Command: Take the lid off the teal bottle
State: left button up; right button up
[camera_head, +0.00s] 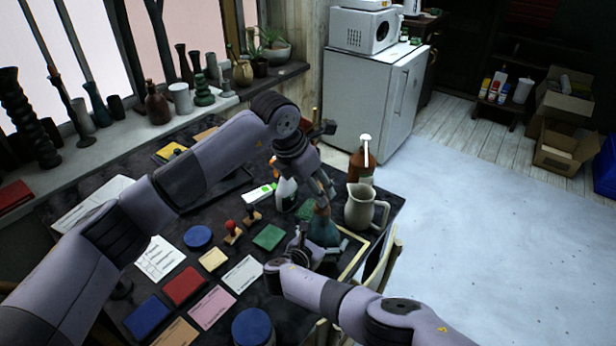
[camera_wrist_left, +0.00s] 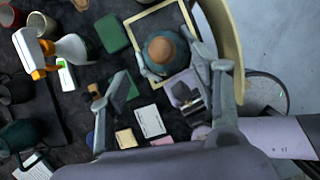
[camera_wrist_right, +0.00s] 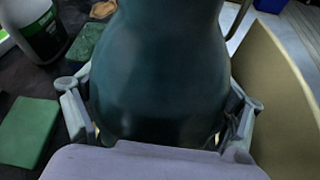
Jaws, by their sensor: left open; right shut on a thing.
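The teal bottle (camera_head: 323,229) stands upright near the table's right edge. Its round brown lid (camera_wrist_left: 161,47) sits on top in the left wrist view; in the head view my left gripper mostly hides it. My right gripper (camera_wrist_right: 160,95) is shut around the lower body of the bottle, one finger on each side; the bottle fills the middle of the right wrist view. My left gripper (camera_head: 325,192) is open and empty, pointing down close above the bottle. In the left wrist view the lid lies beyond its spread fingers, nearer the right finger.
A pale pitcher (camera_head: 360,207) stands right beside the bottle, with a brown bottle (camera_head: 361,165) behind it. A white spray bottle (camera_head: 286,193) stands to the left. A green block (camera_head: 268,237), stamps and cards lie on the table. A light wooden frame (camera_head: 354,259) lies near the bottle.

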pick_arm(q)
jog(key=x, duration=0.8)
jog(key=shift+f, duration=0.15)
jog(key=shift+c, duration=0.4)
jog(key=c, duration=1.3)
pick_arm(e)
jog(key=shift+d, duration=0.1)
pick_arm(q)
jog(key=shift+r, duration=1.1)
jog(key=shift+r, duration=2)
pick_arm(e)
jog(key=o, duration=1.5)
